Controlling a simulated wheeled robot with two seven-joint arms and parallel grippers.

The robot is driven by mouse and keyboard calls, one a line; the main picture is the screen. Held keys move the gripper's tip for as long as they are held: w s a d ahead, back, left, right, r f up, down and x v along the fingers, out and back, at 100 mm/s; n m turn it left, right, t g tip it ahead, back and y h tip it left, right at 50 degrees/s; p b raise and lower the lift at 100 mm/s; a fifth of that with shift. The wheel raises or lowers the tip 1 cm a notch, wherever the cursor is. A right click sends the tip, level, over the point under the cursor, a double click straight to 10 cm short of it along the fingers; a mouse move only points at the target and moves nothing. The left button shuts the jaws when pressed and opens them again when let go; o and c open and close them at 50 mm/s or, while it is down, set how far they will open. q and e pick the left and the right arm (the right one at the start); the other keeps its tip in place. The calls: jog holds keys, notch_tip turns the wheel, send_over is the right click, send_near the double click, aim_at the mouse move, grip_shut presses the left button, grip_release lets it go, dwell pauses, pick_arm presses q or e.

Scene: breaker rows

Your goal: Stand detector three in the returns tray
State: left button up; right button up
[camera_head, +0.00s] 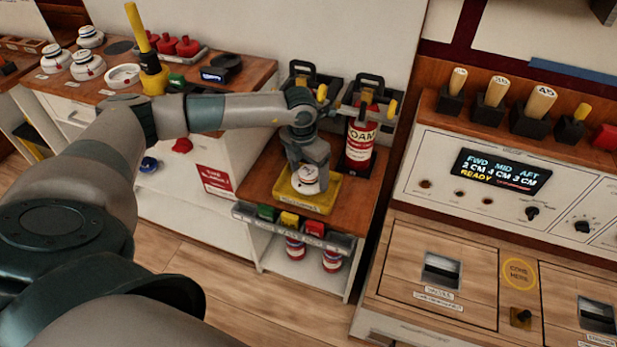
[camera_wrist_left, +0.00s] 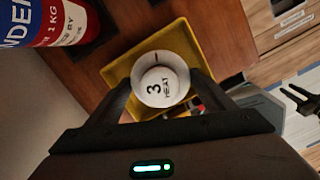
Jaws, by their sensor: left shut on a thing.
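Detector three, a round white piece marked "3 HEAT" (camera_wrist_left: 161,84), is between the fingers of my left gripper (camera_wrist_left: 160,98). In the head view my left gripper (camera_head: 308,167) points down, shut on the detector (camera_head: 308,182). The yellow returns tray (camera_head: 325,202) lies beneath on a wooden top, and its rim also shows in the wrist view (camera_wrist_left: 122,70). The detector is upright inside the tray's outline; I cannot tell whether its base touches the tray floor. A small dark forked shape at the right edge of the wrist view may be my right gripper (camera_wrist_left: 297,99).
A red fire extinguisher (camera_head: 361,140) stands close behind the tray. A rail with coloured blocks (camera_head: 290,219) runs along the front edge. Other white detectors (camera_head: 87,64) sit on the left counter. A console with a lit display (camera_head: 501,171) stands to the right.

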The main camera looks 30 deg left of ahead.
aim_at(305, 174)
pick_arm(q)
notch_tip(305, 174, down, 2)
jog(key=shift+f, duration=0.3)
jog(key=o, duration=1.1)
jog(key=shift+r, duration=0.2)
pick_arm(e)
jog(key=shift+s+d+f, duration=0.1)
jog(key=shift+s+f, duration=0.45)
jog(key=shift+s, duration=0.15)
pick_arm(q)
jog(key=shift+r, duration=0.35)
jog(key=r, duration=0.3)
jog(key=s+r, duration=0.1)
jog(key=r, duration=0.2)
jog(key=r+b, duration=0.1)
jog(key=r, duration=0.3)
jog(key=shift+s+a+r, duration=0.1)
jog(key=shift+s, duration=0.05)
jog(key=shift+r, duration=0.45)
pick_arm(e)
jog(key=r, duration=0.1)
jog(key=w+r, duration=0.1)
jog(key=shift+w+a+r, duration=0.2)
jog(key=shift+a+r, duration=0.05)
jog(key=shift+r, duration=0.15)
